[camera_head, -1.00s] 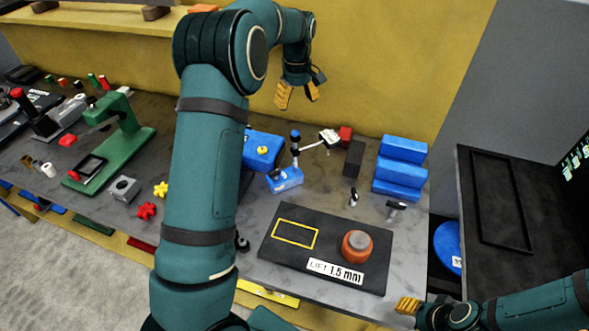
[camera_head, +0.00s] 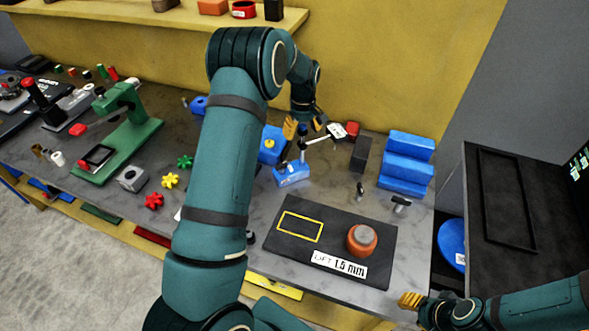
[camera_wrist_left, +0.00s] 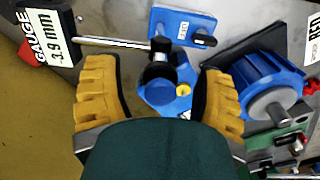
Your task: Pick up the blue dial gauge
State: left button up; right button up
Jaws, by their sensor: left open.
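The blue dial gauge stand has a blue base (camera_head: 291,174) on the bench, a dark upright post and a thin rod reaching right to a labelled dial (camera_head: 337,131). In the left wrist view its labelled base (camera_wrist_left: 180,28) is at the top, and a round blue knob (camera_wrist_left: 158,92) shows near the post. My left gripper (camera_head: 303,122) is open above the stand, with fingers apart on either side of the post and knob in the wrist view (camera_wrist_left: 160,98); contact cannot be told. My right gripper (camera_head: 411,300) is at the lower right, away from the stand; its jaw gap is unclear.
A blue motor-like part (camera_wrist_left: 265,85) stands close beside the stand. A black block (camera_head: 361,154) and blue steps (camera_head: 406,160) are to its right. A dark plate (camera_head: 337,232) with an orange-brown round part (camera_head: 361,239) lies in front. A yellow wall (camera_head: 390,60) rises behind.

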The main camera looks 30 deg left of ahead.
pick_arm(q)
jog(key=shift+f, duration=0.25)
grip_shut()
jog(key=shift+r, duration=0.1)
